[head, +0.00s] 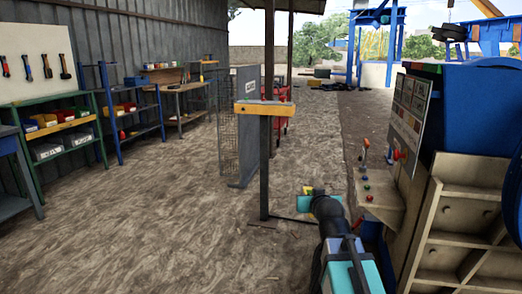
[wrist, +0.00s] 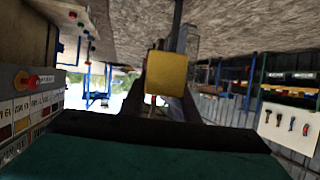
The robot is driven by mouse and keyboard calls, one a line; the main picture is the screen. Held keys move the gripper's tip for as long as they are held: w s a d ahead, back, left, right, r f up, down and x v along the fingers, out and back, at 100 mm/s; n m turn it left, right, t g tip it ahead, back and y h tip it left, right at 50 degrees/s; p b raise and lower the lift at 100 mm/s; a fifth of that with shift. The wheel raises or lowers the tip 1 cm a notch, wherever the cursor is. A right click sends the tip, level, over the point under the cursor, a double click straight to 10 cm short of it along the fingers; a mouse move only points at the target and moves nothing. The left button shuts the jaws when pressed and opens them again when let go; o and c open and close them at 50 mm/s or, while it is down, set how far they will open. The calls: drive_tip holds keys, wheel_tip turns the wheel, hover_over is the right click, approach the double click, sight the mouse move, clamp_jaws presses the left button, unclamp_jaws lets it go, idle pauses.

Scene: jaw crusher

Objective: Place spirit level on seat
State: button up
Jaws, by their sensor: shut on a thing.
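My gripper (head: 310,199) is shut on a small yellow piece (head: 306,190), which I take to be the spirit level. In the wrist view the yellow piece (wrist: 166,72) shows as a squarish face between the dark fingers (wrist: 165,98). Its length and any vial cannot be made out. It is held in the air, left of the control panel. I cannot pick out the seat with certainty in either view.
A dark post with an orange-yellow crossbar (head: 264,108) stands ahead, left of my gripper. The control panel ledge (head: 378,203) with buttons and a lever is close on the right. Shelves (head: 62,130) line the left wall. The floor (head: 150,210) between is clear.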

wheel_tip(320, 180, up, 15)
drive_tip(key=p, duration=1.4)
drive_tip(key=shift+a+f, duration=0.1)
